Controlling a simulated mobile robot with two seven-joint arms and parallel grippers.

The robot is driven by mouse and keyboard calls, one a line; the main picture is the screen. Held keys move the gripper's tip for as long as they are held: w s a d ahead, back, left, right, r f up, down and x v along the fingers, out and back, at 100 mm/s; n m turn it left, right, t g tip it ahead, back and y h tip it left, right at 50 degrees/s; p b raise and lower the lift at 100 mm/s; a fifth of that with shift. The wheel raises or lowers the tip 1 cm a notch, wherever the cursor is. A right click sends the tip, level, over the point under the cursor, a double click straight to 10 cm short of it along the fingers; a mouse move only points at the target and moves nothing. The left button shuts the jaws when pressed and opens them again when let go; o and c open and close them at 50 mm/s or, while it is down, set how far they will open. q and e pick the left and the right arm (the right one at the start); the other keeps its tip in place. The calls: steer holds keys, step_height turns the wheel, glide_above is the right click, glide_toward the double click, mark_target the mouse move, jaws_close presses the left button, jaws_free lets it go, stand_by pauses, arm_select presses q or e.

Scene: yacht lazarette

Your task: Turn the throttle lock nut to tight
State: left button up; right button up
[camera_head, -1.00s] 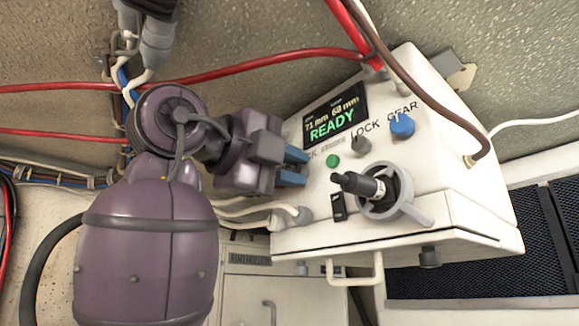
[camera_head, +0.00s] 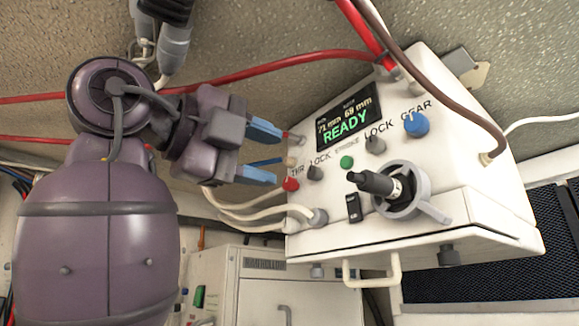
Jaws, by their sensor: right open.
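The white control box (camera_head: 420,215) has a row of knobs on its sloped face. A red knob (camera_head: 290,184) sits by the label THR, and beside it a small grey knob (camera_head: 315,173) sits under a LOCK label; this looks like the throttle lock nut. I cannot read its position. A second grey knob (camera_head: 375,145) sits by another LOCK label. The display (camera_head: 348,116) reads READY with two mm values. My right gripper (camera_head: 279,154) is open and empty, its blue fingertips at the box's left edge, just left of the red knob. My left gripper is not in view.
A green knob (camera_head: 346,162), a blue GEAR knob (camera_head: 416,124) and a black-handled lever (camera_head: 372,184) share the box face. A red hose (camera_head: 270,66) and a brown cable (camera_head: 430,90) cross above. White cables (camera_head: 250,215) enter the box's left side.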

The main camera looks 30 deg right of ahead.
steer(key=a, duration=0.4)
steer(key=shift+s, duration=0.2)
steer(key=shift+d, duration=0.1)
stand_by(0.4)
